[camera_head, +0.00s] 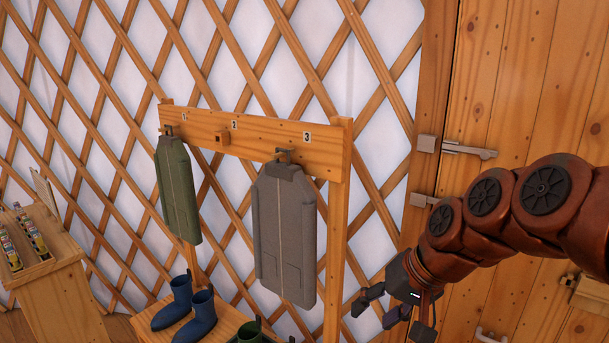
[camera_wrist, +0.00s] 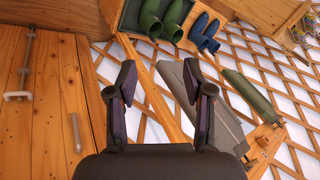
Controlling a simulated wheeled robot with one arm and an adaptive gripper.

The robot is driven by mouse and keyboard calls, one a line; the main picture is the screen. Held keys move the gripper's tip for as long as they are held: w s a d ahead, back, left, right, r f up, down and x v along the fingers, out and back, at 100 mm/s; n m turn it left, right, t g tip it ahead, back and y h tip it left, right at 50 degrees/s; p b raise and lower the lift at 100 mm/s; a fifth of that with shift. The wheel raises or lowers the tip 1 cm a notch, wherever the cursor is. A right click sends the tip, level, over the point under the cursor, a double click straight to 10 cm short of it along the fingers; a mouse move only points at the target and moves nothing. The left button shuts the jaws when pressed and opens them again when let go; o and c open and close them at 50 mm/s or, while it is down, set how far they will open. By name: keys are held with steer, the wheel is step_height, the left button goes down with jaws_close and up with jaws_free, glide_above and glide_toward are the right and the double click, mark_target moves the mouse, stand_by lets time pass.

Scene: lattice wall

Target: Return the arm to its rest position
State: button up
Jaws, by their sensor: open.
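My gripper (camera_head: 376,310) is at the lower right of the head view, at the end of my reddish-brown arm, in front of the lattice and close to the wooden door. In the wrist view my gripper (camera_wrist: 158,72) shows two dark fingers spread apart with nothing between them. The grey coat (camera_head: 284,235) hangs left of my gripper in the head view, apart from it. In the wrist view the grey coat (camera_wrist: 215,105) lies behind and right of the right finger, which hides part of it.
The wooden rack (camera_head: 265,146), numbered 1 to 3, also holds a green coat (camera_head: 177,190) under 1. Blue boots (camera_head: 185,305) stand on a low bench. A wooden stand (camera_head: 60,290) with small tubes is far left. The plank door (camera_head: 530,80) with metal latches stands right.

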steer(key=s+d+f+g+h, duration=0.1)
steer(key=s+d+f, duration=0.1)
steer(key=s+f, duration=0.2)
steer(key=s+d+f+n+g+h, duration=0.1)
steer(key=s+d+f+g+h, duration=0.1)
steer(key=s, duration=0.9)
steer(key=s+d+f+g+h, duration=0.1)
steer(key=s+d+f+g, duration=0.1)
steer(key=s+f, duration=0.3)
steer(key=s, duration=0.2)
steer(key=shift+s+f+n+h, duration=0.3)
steer(key=shift+f+h, duration=0.05)
steer(key=shift+h, duration=0.05)
